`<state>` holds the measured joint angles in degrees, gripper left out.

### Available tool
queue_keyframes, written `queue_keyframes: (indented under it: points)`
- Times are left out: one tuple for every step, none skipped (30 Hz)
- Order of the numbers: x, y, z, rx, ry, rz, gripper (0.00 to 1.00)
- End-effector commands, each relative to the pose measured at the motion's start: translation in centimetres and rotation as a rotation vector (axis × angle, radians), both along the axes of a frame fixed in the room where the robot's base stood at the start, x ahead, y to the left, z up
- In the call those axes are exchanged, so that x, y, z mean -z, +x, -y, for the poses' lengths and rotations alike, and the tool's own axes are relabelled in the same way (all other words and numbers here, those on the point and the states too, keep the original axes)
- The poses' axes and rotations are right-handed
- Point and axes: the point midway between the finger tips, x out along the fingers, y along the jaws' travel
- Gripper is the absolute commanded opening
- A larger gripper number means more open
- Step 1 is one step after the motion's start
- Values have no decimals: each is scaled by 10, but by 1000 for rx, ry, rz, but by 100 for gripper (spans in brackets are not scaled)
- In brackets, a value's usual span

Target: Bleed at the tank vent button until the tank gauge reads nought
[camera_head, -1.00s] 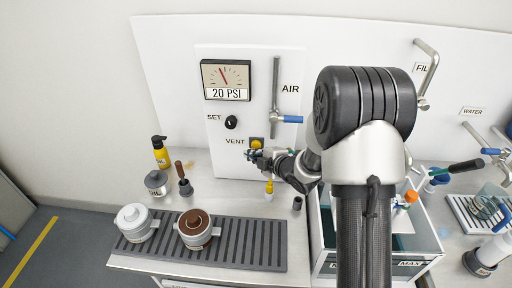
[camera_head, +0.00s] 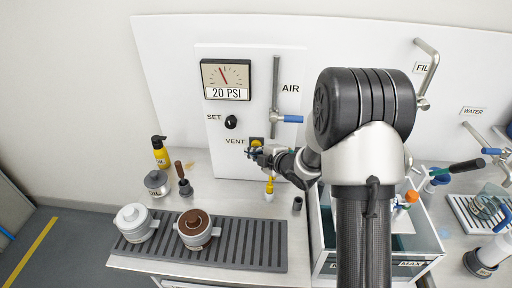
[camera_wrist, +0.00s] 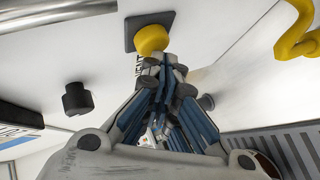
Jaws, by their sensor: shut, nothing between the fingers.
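The yellow vent button (camera_head: 256,142) sits on a dark square plate on the white panel, right of the word VENT. It also shows in the wrist view (camera_wrist: 152,38). My gripper (camera_head: 251,153) is shut and empty just below it in the head view. In the wrist view the closed fingertips (camera_wrist: 163,62) lie right at the button's edge; I cannot tell whether they touch it. The gauge (camera_head: 226,76) above has a red needle leaning left of upright and a label reading 20 PSI.
The black SET knob (camera_head: 231,122) is left of and above the button. The AIR pipe with its blue-handled valve (camera_head: 292,119) is to the right. Two lidded pots stand on the slatted tray (camera_head: 262,262).

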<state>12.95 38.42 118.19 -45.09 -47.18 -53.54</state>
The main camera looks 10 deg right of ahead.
Motion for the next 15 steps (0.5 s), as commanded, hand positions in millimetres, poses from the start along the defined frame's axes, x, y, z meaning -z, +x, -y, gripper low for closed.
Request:
queue_keyframes:
  points:
    - [0,1,0,0,0,0,0]
    - [0,1,1,0,0,0,0]
    - [0,2,1,0,0,0,0]
    - [0,2,1,0,0,0,0]
    - [0,2,1,0,0,0,0]
    - [0,3,1,0,0,0,0]
    - [0,3,1,0,0,0,0]
    - [0,4,1,1,0,1,0]
    - [0,4,2,1,0,1,0]
    - [0,4,2,1,0,1,0]
    - [0,5,2,1,0,0,0]
    - [0,5,2,1,0,0,0]
    - [0,6,2,1,0,0,0]
    - [0,6,2,1,0,0,0]
    - [0,6,2,1,0,0,0]
